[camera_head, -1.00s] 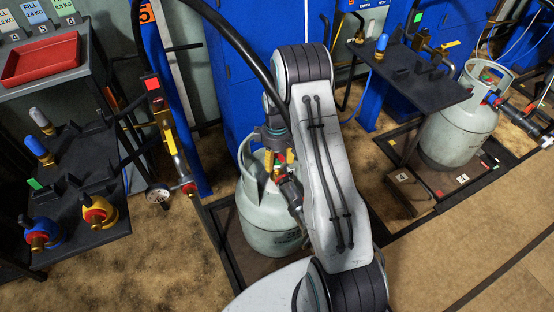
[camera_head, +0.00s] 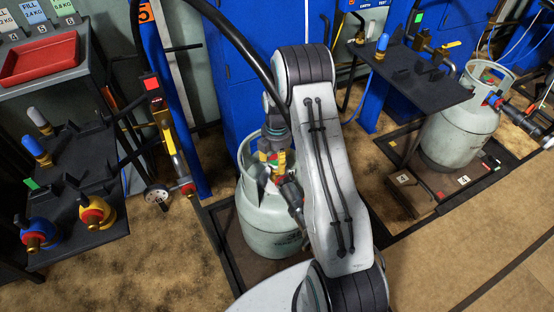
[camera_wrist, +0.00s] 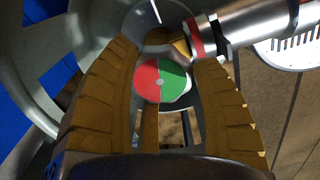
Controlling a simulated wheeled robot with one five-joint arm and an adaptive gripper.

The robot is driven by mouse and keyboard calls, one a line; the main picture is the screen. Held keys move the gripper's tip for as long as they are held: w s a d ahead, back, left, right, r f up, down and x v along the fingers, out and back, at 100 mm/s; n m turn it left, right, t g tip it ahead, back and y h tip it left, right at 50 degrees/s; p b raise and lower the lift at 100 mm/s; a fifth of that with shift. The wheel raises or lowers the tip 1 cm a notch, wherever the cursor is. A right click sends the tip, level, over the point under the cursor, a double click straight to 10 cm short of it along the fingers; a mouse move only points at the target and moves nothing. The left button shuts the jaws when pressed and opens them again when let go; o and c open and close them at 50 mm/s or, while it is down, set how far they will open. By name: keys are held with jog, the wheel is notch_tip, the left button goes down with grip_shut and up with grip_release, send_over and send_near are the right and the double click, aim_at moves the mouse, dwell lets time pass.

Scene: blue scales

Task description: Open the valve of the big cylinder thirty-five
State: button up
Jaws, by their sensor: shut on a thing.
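The big pale grey-green cylinder (camera_head: 268,228) stands upright on a low dark platform, left of my arm in the head view. Its number cannot be read. In the wrist view, its valve knob (camera_wrist: 147,80) has a round top, half red and half green. My gripper (camera_head: 272,168) reaches down inside the cylinder's collar. In the wrist view, its ochre ribbed fingers (camera_wrist: 165,68) close around the knob from both sides. A metal coupling with a red ring (camera_wrist: 235,30) joins the valve at the upper right. My arm and fingers hide part of the valve in the head view.
A dark rack with blue and yellow fittings (camera_head: 95,213) and a red tray (camera_head: 40,62) are at the left. Blue cabinets stand behind. The brown floor (camera_head: 450,255) at the lower right is clear.

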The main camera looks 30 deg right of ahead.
aim_at(276, 160)
jog(key=shift+a+n, duration=0.1)
jog(key=shift+n, duration=0.7)
jog(key=o, duration=1.2)
notch_tip(276, 160, up, 12)
dwell(0.6)
